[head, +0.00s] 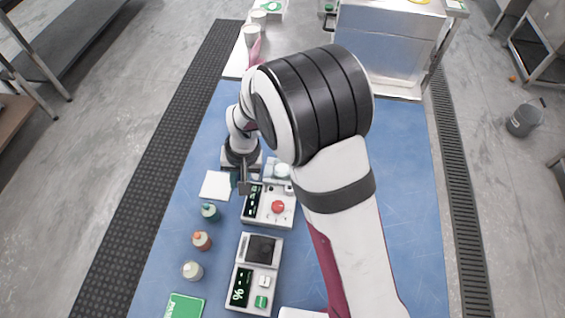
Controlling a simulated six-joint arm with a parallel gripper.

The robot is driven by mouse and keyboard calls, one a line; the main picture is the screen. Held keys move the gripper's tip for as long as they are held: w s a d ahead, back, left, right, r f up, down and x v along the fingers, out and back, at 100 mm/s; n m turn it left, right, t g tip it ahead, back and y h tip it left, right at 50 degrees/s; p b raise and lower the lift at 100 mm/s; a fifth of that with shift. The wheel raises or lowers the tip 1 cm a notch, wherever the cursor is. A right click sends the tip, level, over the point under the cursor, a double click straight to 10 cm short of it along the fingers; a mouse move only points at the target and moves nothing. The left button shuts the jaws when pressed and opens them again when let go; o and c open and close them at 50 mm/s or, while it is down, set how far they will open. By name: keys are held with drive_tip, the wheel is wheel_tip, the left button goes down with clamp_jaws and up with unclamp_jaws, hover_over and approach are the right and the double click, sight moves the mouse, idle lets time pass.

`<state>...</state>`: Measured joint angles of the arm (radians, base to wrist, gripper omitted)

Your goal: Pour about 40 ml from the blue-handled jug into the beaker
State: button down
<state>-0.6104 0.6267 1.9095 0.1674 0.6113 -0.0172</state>
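My gripper (243,186) is small and dark, pointing down beside the left edge of a white device with a red knob (278,207). I cannot tell whether its fingers are open or shut, or whether they hold anything. A small pale round vessel (282,171) is at the back of that device, partly hidden by my arm; I cannot tell if it is the beaker. No blue-handled jug can be made out. A dark teal patch beside my gripper is too small to identify.
A white square pad (215,185) lies left of my gripper. Teal-capped (210,212), orange-capped (202,240) and pale (192,270) bottles line the left side. A second device (255,272) and green box (185,306) are nearer. White cups (252,35) stand at the back. The blue tabletop's right side is clear.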

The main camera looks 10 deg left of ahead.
drive_tip(key=shift+a+f+h, duration=0.2)
drive_tip(key=shift+a+h, duration=0.4)
drive_tip(key=shift+h, duration=0.5)
idle(1.1)
